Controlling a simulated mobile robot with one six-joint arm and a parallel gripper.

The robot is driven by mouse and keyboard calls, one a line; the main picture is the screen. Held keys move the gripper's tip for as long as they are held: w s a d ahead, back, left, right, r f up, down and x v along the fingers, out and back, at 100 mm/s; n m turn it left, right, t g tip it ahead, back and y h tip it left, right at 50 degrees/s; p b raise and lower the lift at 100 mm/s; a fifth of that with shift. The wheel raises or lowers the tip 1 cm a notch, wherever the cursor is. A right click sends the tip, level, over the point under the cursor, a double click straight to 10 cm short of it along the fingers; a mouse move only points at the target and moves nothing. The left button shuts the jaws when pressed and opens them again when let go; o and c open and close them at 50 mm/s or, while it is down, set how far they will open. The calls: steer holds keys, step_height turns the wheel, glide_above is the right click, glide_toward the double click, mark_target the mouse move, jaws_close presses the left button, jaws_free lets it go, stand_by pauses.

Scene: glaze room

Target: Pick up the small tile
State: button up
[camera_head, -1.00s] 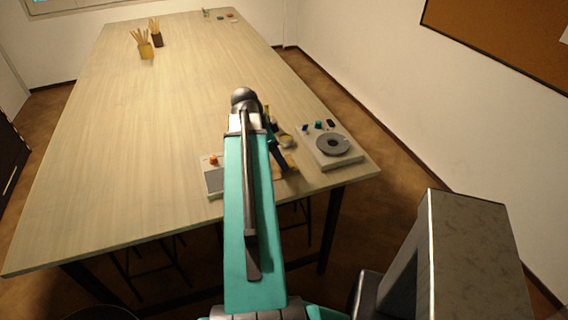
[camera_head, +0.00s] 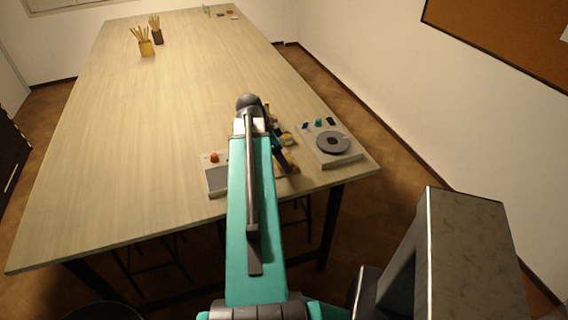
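I cannot make out the small tile for certain. Small pieces, one dark blue (camera_head: 305,126), one teal (camera_head: 318,123) and one black (camera_head: 331,121), stand at the back of a pale device with a grey disc (camera_head: 333,143) near the table's right front corner. My teal arm reaches over the table's front edge and hides much of the area left of that device. My gripper (camera_head: 281,158) shows only in part as dark pieces beside the arm, over a tan item (camera_head: 290,168). Its fingertips are too hidden to tell open from shut.
The long wooden table (camera_head: 180,120) is bare across its middle and left. A scale-like device with an orange knob (camera_head: 214,157) stands left of my arm. Yellow (camera_head: 147,48) and brown (camera_head: 157,38) cups with sticks stand far back. A wall lies to the right.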

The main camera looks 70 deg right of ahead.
steer(key=c, duration=1)
steer(key=shift+r, duration=0.1)
steer(key=shift+c, duration=0.2)
